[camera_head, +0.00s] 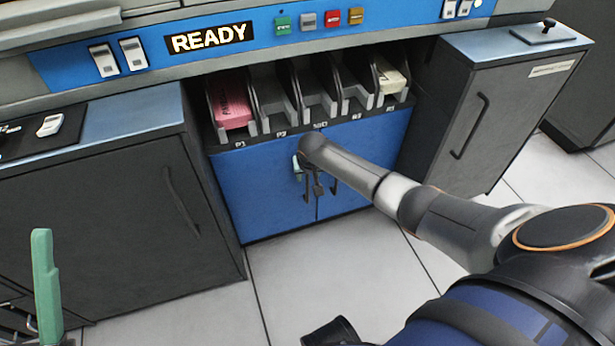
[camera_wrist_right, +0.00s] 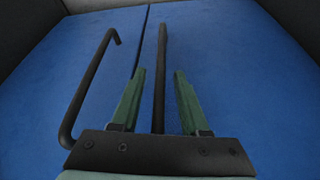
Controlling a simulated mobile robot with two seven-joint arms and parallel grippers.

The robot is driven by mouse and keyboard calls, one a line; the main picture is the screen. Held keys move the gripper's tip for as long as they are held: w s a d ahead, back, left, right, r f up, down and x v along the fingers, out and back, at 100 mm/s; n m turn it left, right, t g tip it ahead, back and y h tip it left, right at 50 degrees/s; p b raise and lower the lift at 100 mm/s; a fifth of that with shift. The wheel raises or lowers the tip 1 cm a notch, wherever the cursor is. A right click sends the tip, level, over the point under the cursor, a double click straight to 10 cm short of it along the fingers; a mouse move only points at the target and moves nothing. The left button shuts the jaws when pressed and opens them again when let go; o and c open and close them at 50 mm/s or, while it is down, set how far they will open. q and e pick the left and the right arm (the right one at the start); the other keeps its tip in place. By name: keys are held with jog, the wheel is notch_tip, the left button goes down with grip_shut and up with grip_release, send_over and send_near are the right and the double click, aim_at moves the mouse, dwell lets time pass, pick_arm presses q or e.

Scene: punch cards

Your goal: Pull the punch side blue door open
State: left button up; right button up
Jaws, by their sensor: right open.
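Two blue doors stand shut below the card slots in the head view. The left blue door (camera_head: 265,195), under the P1 and P2 labels, meets the right blue door (camera_head: 368,160) at a middle seam. Each has a dark upright handle near the seam: the left handle (camera_head: 306,187) and the right handle (camera_head: 334,184). My right gripper (camera_head: 302,170) is at the left handle, partly hidden by its own wrist. In the right wrist view its green fingers (camera_wrist_right: 158,72) are apart, with one black handle between them. My left gripper (camera_head: 46,285) shows only one green finger, lower left.
A dark cabinet (camera_head: 100,215) stands left of the doors and a grey cabinet (camera_head: 500,120) right of them. Above are slots with a pink card stack (camera_head: 233,110). The tiled floor (camera_head: 310,275) before the doors looks clear.

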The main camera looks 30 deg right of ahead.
grip_shut()
dwell(1.4)
